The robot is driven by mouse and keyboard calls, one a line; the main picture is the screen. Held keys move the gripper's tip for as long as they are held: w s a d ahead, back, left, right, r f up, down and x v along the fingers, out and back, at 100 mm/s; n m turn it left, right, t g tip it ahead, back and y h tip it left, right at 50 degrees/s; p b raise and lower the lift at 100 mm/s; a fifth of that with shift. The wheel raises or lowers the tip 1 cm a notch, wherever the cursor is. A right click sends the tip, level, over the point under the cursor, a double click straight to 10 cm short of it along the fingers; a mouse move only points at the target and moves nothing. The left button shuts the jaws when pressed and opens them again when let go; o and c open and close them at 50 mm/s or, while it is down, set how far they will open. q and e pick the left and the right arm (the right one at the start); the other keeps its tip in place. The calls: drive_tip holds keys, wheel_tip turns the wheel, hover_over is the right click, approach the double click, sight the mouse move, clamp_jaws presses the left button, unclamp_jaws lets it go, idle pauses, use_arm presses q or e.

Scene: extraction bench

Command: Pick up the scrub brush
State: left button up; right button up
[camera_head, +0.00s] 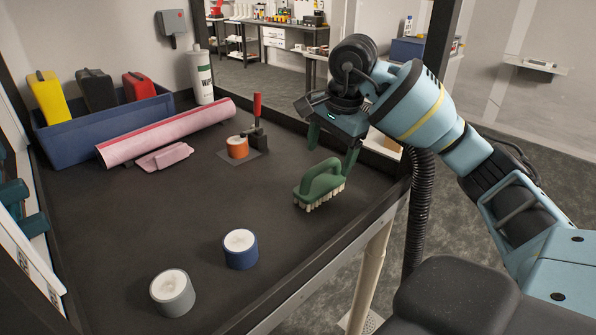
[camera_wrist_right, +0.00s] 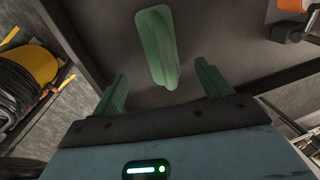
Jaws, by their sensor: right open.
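The scrub brush (camera_head: 320,185) is green with an arched handle and pale bristles. It stands bristles down on the dark bench near its right edge. My right gripper (camera_head: 333,150) is open and empty, with its green fingers pointing down just above and behind the brush. In the right wrist view, the brush handle (camera_wrist_right: 158,47) lies ahead between the open fingers (camera_wrist_right: 163,82), apart from both. My left gripper is not in view.
A blue and a grey round container (camera_head: 173,293) stand at the front of the bench (camera_head: 120,215). An orange roll (camera_head: 237,147) and a red-handled tool (camera_head: 257,115) are left of the brush. A pink roll (camera_head: 165,132) and a blue bin (camera_head: 70,140) lie further back. A raised rim (camera_head: 318,262) edges the bench.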

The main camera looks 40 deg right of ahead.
sight(325, 168)
drive_tip(key=shift+w, duration=0.1)
drive_tip(key=shift+r, duration=0.1)
drive_tip(key=shift+s+f, duration=0.2)
drive_tip(key=shift+f, duration=0.35)
drive_tip(key=shift+w+f, duration=0.1)
drive_tip(key=shift+f, duration=0.4)
drive_tip(key=shift+w+f, duration=0.2)
drive_tip(key=shift+f, duration=0.25)
drive_tip(key=shift+w+f, duration=0.2)
drive_tip(key=shift+f, duration=0.55)
drive_tip(key=shift+w+f, duration=0.2)
drive_tip(key=shift+f, duration=0.55)
drive_tip(key=shift+w+f, duration=0.2)
drive_tip(key=shift+f, duration=0.55)
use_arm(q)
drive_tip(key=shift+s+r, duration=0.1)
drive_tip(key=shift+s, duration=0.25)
